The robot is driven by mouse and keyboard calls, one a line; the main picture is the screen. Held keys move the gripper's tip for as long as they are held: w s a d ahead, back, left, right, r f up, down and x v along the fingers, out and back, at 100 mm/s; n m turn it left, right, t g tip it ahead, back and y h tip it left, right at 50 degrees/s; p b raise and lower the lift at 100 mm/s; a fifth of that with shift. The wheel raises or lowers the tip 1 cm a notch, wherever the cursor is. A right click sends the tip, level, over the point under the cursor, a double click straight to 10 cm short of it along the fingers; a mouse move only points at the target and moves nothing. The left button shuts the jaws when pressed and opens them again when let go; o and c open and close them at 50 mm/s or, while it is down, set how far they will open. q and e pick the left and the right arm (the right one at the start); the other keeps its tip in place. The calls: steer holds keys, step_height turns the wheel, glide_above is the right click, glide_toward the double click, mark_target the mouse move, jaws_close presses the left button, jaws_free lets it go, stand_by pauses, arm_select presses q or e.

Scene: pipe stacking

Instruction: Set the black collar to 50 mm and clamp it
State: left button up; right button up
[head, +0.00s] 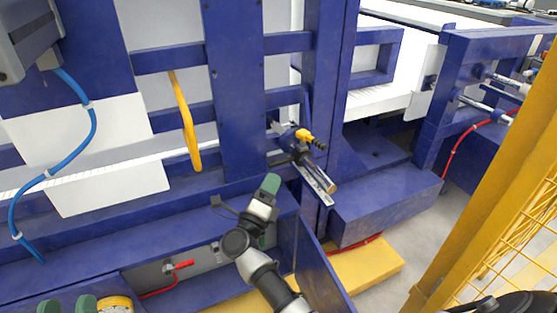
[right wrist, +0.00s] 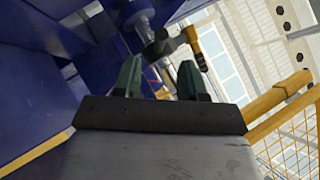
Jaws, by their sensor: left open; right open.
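The black collar (head: 297,154) sits around a metal rod (head: 327,184) that sticks out of the blue frame in the head view. A yellow clamp handle (head: 304,135) with a dark tip is at the collar. A pale scale strip (head: 314,182) runs beside the rod; its marks are too small to read. My right gripper (head: 270,184), with green fingertips, is below and left of the collar, apart from it. In the right wrist view its fingers are open and empty, with the collar (right wrist: 158,46) and yellow handle (right wrist: 192,42) beyond.
Blue beams and posts (head: 235,90) surround the rod. A yellow bar (head: 186,120) and a blue hose (head: 92,125) are at the left. A small red-handled valve (head: 178,266) is low. A yellow post and mesh fence (head: 485,180) stand at the right.

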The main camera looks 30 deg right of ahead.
mark_target(282, 160)
arm_select(q)
steer(key=shift+s+d+r+t+h+b, duration=0.1)
steer(key=shift+s+r+t+h+b, duration=0.15)
steer(key=shift+r+t, duration=0.3)
steer(key=shift+s+r+t+h+b, duration=0.1)
steer(key=shift+s+r+t, duration=0.25)
steer(key=shift+r+t, duration=0.15)
arm_select(e)
steer(key=x, duration=0.7)
arm_select(q)
steer(key=shift+f, duration=0.1)
arm_select(e)
jaws_close()
